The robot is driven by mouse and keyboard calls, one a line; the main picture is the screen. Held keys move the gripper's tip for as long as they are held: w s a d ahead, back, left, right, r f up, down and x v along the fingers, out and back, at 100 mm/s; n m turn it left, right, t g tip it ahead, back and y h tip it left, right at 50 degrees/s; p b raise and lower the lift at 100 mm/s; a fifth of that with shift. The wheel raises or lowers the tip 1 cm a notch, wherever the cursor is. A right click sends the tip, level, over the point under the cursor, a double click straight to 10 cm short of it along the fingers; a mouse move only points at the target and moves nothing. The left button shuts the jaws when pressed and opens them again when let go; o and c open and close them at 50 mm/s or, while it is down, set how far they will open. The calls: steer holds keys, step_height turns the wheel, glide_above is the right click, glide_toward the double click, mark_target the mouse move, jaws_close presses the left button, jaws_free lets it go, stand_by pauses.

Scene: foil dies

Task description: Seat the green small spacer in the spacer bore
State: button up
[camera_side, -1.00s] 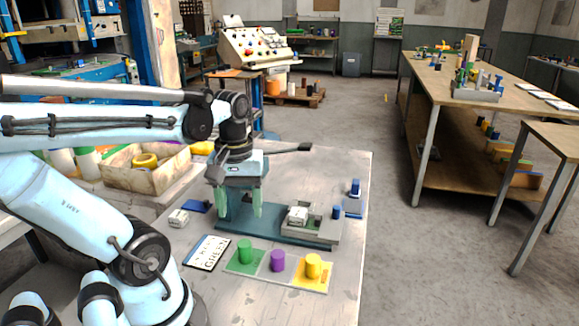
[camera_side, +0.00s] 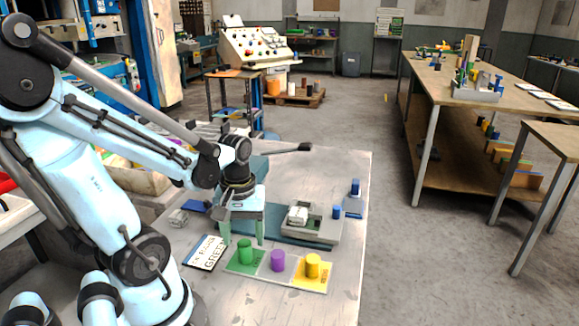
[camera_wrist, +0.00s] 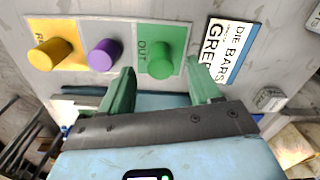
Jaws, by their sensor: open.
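The green spacer (camera_side: 245,251) stands upright on the green pad of a flat tray; it also shows in the wrist view (camera_wrist: 160,67). My gripper (camera_side: 244,240) is open and empty, just behind and above the green spacer. In the wrist view my green fingertips (camera_wrist: 163,68) lie either side of the spacer's line, with a gap on both sides. A grey fixture (camera_side: 325,231) with a white block (camera_side: 298,215) sits on a teal base to the right; I cannot make out which opening is the spacer bore.
A purple cylinder (camera_side: 278,260) and a yellow cylinder (camera_side: 312,265) stand beside the green one on the same tray. A blue piece (camera_side: 355,188) stands behind the fixture. The table's right front is clear.

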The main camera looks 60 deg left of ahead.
mark_target(244, 243)
steer(key=shift+f, duration=1.5)
steer(key=shift+c, duration=0.4)
jaws_close()
